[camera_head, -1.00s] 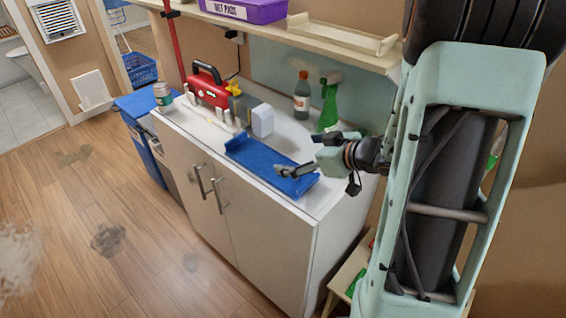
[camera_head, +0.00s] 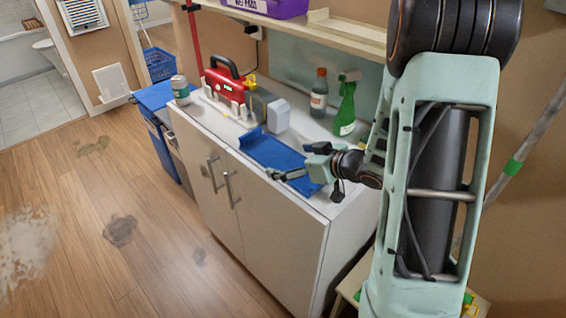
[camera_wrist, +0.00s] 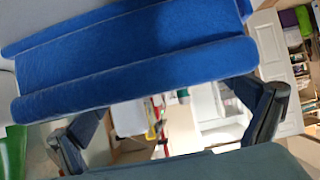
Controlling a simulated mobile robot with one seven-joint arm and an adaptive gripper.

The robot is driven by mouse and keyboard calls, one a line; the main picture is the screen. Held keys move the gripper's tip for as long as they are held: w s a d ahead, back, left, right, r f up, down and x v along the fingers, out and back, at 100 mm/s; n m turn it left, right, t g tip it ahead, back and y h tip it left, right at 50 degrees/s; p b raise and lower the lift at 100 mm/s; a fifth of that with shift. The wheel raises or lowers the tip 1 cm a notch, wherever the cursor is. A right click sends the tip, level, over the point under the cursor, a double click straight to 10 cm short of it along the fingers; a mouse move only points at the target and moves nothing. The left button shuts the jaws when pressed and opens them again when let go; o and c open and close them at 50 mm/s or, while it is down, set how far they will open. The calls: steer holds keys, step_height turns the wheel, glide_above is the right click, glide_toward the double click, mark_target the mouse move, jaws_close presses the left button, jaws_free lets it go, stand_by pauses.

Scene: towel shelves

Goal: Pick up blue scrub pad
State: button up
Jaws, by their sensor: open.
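The blue scrub pad (camera_head: 262,150) lies on the white counter top, long and flat with a raised roll along its edge. In the wrist view the blue pad (camera_wrist: 140,58) fills the upper half as a wide ribbed band. My gripper (camera_head: 298,162) is open at the pad's right part, with one finger near the counter's front edge and the other towards the back. In the wrist view my gripper (camera_wrist: 168,128) has its fingers spread below the pad's near roll, with nothing held between them. The pad's right end is partly hidden by my gripper.
A red toolbox (camera_head: 226,84) and a can (camera_head: 180,89) stand at left. A shelf (camera_head: 330,28) overhangs the counter's back.

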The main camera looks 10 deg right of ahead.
steer(key=shift+w+a+f, duration=0.15)
steer(key=shift+w+a, duration=0.05)
steer(key=shift+w, duration=0.05)
steer(key=shift+c, duration=0.5)
steer(key=c, duration=1)
